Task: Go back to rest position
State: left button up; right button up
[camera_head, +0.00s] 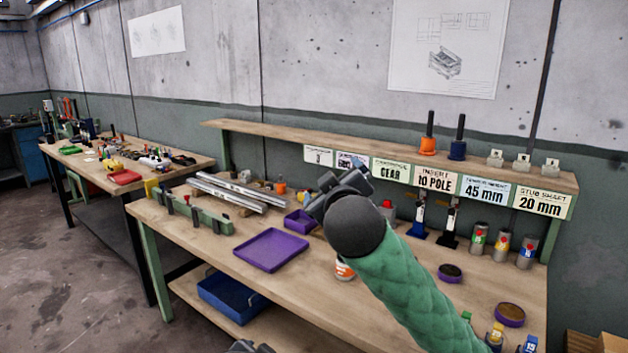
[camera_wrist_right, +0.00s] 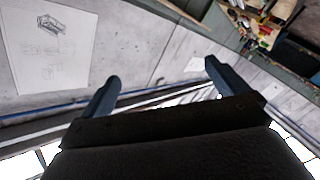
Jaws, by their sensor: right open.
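My right arm reaches up from the lower right in the head view. Its gripper (camera_head: 338,187) is raised over the workbench (camera_head: 215,262), in front of the shelf. In the right wrist view its two fingers (camera_wrist_right: 162,72) are wide apart with nothing between them. A dark part at the bottom edge of the head view looks like my left gripper (camera_head: 250,347); its fingers cannot be made out.
A purple tray (camera_head: 270,250) and a small purple box (camera_head: 299,222) lie on the bench. Metal rails (camera_head: 238,192) lie behind them. Cans (camera_head: 501,246) and tools stand under the shelf (camera_head: 380,150). A blue bin (camera_head: 233,297) is below. Floor at left is clear.

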jog(key=s+d+f+m+g, duration=0.25)
jog(key=s+f, duration=0.25)
jog(key=f, duration=0.8)
jog(key=s+d+f+m+g+p, duration=0.1)
jog(key=s+d+f+g, duration=0.4)
jog(key=f, duration=0.7)
jog(key=s+d+f+m+g, duration=0.2)
jog(key=s+f, duration=0.4)
jog(key=f, duration=0.7)
pick_arm(q)
jog(key=s+a+f+n+g, duration=0.1)
jog(key=s+f+n+g, duration=0.1)
jog(key=s+f, duration=0.8)
jog(key=s+a+f+n+g, duration=0.2)
jog(key=s+f+g, duration=0.3)
jog(key=s+f, duration=0.6)
jog(key=s+n, duration=0.1)
jog(key=s, duration=0.6)
jog(key=shift+s+a+p, duration=0.25)
jog(key=shift+p, duration=0.05)
pick_arm(e)
jog(key=s+f+g, duration=0.3)
jog(key=s+f, duration=0.6)
jog(key=s, duration=0.3)
jog(key=s+f+g, duration=0.3)
jog(key=s+f, duration=0.6)
jog(key=s, duration=0.4)
jog(key=shift+d+f+m, duration=0.3)
jog(key=shift+f+m, duration=0.1)
jog(key=shift+m, duration=0.05)
